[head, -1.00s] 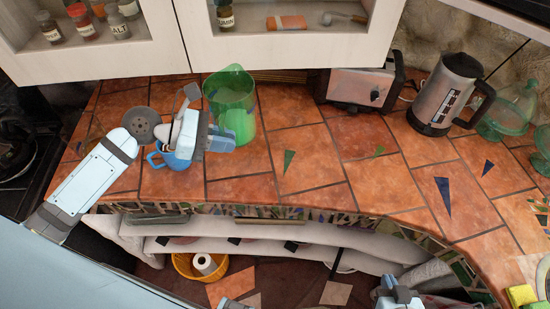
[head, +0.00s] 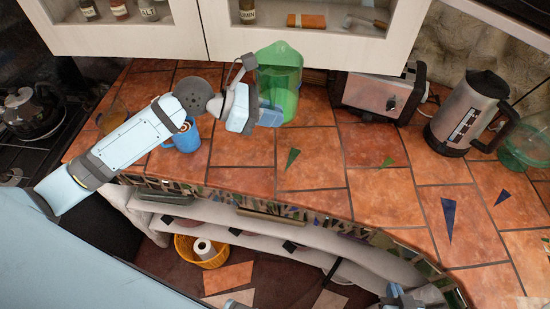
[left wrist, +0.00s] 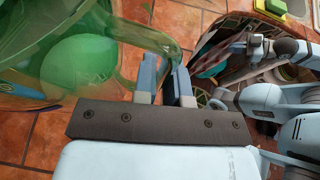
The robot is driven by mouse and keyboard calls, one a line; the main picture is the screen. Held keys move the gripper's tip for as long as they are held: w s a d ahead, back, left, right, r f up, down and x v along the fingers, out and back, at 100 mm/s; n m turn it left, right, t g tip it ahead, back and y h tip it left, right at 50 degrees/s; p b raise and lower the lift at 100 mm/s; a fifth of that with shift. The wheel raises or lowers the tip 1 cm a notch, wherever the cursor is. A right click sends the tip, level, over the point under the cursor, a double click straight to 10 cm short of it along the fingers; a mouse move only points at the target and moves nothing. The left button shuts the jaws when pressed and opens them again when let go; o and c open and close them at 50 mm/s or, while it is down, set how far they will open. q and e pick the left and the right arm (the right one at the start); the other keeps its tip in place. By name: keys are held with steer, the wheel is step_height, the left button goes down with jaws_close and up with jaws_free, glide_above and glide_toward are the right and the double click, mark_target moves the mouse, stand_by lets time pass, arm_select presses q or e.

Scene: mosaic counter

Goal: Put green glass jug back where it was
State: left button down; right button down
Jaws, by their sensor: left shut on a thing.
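The green glass jug (head: 284,78) is at the back of the tiled counter, left of the toaster, and looks upright. I cannot tell whether its base touches the counter. My left gripper (head: 266,114) is at the jug's near side. In the left wrist view the see-through green jug (left wrist: 100,62) fills the upper left, and its handle runs between the fingers of my left gripper (left wrist: 165,66), shut on it. My right gripper (head: 402,296) is cut off at the bottom edge of the head view, and its jaws are unclear.
A blue mug (head: 187,138) stands left of the jug, partly behind my left arm. The toaster (head: 376,94) and a steel kettle (head: 468,112) stand to the right. White wall cabinets (head: 300,45) hang above the back edge. The middle front counter (head: 350,185) is mostly clear.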

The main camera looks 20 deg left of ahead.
arm_select(q)
step_height(320, 180, down, 18)
steer(key=shift+r+b, duration=0.15)
steer(key=shift+b, duration=0.45)
steer(key=c, duration=1.3)
jaws_free()
steer(key=shift+f, duration=0.2)
steer(key=shift+o, duration=0.6)
